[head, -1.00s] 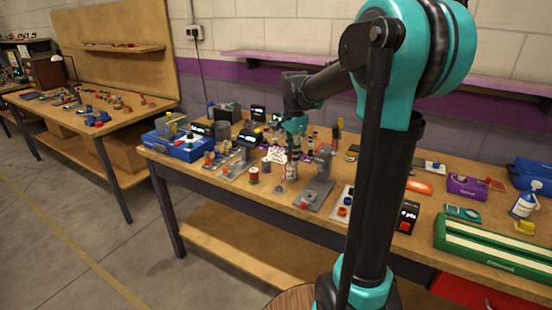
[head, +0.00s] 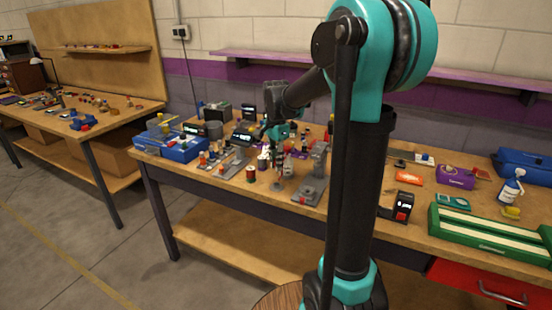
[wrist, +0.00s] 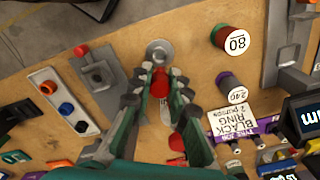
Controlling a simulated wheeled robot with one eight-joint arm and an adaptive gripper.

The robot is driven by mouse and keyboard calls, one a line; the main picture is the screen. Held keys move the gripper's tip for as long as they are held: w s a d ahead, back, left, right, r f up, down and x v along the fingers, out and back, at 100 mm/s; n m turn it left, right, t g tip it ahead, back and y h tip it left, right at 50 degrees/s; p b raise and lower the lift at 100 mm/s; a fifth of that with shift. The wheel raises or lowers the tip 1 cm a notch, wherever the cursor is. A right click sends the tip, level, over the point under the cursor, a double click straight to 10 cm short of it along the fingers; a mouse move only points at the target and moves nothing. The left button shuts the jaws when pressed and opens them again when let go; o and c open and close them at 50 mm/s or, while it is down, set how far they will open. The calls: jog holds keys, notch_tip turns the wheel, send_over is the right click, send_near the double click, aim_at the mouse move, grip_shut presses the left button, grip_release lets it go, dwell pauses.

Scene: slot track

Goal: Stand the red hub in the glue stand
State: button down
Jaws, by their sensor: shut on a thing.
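The red hub (wrist: 160,84) is held between the fingertips of my gripper (wrist: 159,92) in the wrist view. My gripper is shut on it. A small round grey stand with a raised centre (wrist: 159,53), which looks like the glue stand, is just beyond the hub in that view. The hub looks apart from it; the height between them is hard to tell. In the head view my gripper (head: 280,158) points down above the stand (head: 277,187), and the hub is too small there to make out surely.
A grey fixture with a square base (wrist: 99,74) stands close left of the stand in the wrist view. A spool marked 80 (wrist: 230,39) and a "BLACK RING" card (wrist: 237,122) are on the right.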

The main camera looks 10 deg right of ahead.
jog(key=shift+f, duration=3)
jog(key=c, duration=1.4)
grip_release()
jog(key=shift+o, duration=0.2)
jog(key=shift+r, duration=0.1)
notch_tip(320, 180, up, 12)
jog(key=shift+f, duration=0.1)
